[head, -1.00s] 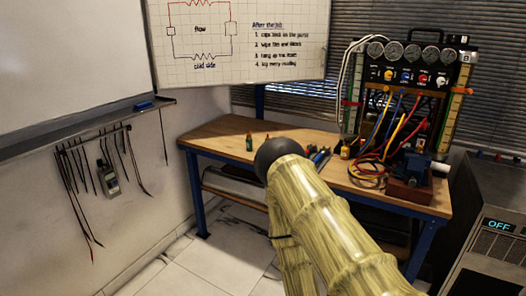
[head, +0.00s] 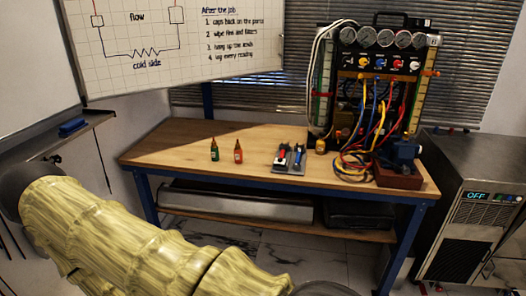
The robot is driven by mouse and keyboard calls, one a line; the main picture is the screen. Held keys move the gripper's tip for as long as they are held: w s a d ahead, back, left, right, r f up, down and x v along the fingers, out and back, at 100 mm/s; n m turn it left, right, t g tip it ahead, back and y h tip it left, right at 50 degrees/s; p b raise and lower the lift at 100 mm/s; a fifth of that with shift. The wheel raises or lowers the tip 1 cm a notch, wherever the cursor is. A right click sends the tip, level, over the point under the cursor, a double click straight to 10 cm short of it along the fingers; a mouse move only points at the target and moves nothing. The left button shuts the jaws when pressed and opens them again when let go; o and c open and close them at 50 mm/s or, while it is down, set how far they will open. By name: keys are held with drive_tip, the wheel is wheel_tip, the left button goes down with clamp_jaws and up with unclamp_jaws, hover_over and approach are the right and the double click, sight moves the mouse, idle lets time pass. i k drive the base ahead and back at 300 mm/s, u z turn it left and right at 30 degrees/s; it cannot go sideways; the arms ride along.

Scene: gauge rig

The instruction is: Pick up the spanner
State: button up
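A small cluster of tools (head: 289,157) lies on the wooden workbench top (head: 180,155), right of its middle. My pale yellow arm crosses the lower left in front of the bench. My gripper's fingers are not visible in the head view.
A metal unit (head: 475,225) stands right of the bench.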

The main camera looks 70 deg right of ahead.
sight(300, 147)
drive_tip(key=z, duration=0.3)
drive_tip(key=i, duration=0.85)
drive_tip(key=z, duration=1.3)
drive_tip(key=i, duration=0.5)
drive_tip(key=z, duration=0.6)
